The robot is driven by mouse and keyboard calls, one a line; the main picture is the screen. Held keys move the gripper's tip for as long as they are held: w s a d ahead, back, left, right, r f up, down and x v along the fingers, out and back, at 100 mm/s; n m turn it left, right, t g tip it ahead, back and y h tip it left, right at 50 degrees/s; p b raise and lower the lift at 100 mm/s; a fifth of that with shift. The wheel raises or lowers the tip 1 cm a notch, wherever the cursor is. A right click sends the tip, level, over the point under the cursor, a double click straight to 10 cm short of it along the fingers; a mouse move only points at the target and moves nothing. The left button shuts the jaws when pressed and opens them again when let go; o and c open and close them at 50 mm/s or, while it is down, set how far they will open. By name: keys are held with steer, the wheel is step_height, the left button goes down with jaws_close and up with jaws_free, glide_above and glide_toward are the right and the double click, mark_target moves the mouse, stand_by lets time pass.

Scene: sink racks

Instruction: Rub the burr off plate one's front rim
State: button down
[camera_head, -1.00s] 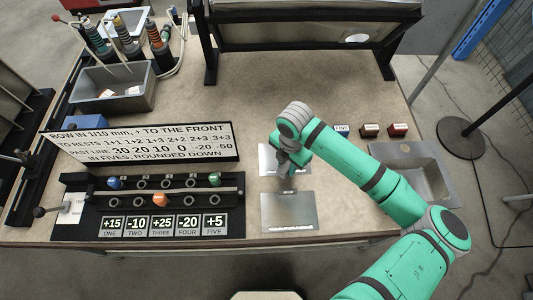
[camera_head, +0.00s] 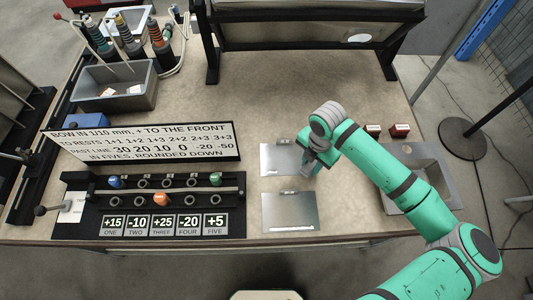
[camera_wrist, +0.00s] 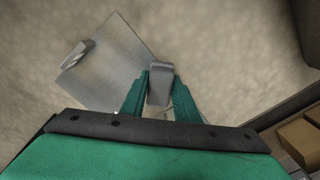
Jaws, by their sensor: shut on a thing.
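Two flat grey metal plates lie on the bench, a back plate (camera_head: 279,160) and a front plate (camera_head: 289,207). I cannot tell which is plate one. A bright strip runs near the front plate's front edge; no burr can be made out. My gripper (camera_head: 309,166) is by the back plate's right side and hides part of it. In the wrist view, my gripper (camera_wrist: 160,92) is shut on a small grey block (camera_wrist: 160,78). A plate (camera_wrist: 115,62) lies below and to its left, with a small pale piece (camera_wrist: 77,55) at its edge.
A dark rack with coloured knobs and numbered cards (camera_head: 160,226) stands left of the plates, below a text sign (camera_head: 140,144).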

mark_target(268, 170)
steer(key=shift+a, duration=3.1)
steer(key=shift+s+a, duration=0.15)
steer(key=shift+a, duration=1)
steer(key=shift+s+a, duration=0.15)
steer(key=shift+a, duration=0.95)
steer(key=shift+w+a, duration=0.15)
steer(key=shift+a, duration=1.65)
steer(key=shift+a+r, duration=0.2)
steer(key=shift+a, duration=0.05)
steer(key=shift+r, duration=0.95)
steer(key=shift+s+d+r, duration=0.1)
steer(key=shift+r, duration=0.4)
steer(key=shift+s+d+r, duration=0.1)
steer(key=shift+r, duration=2.3)
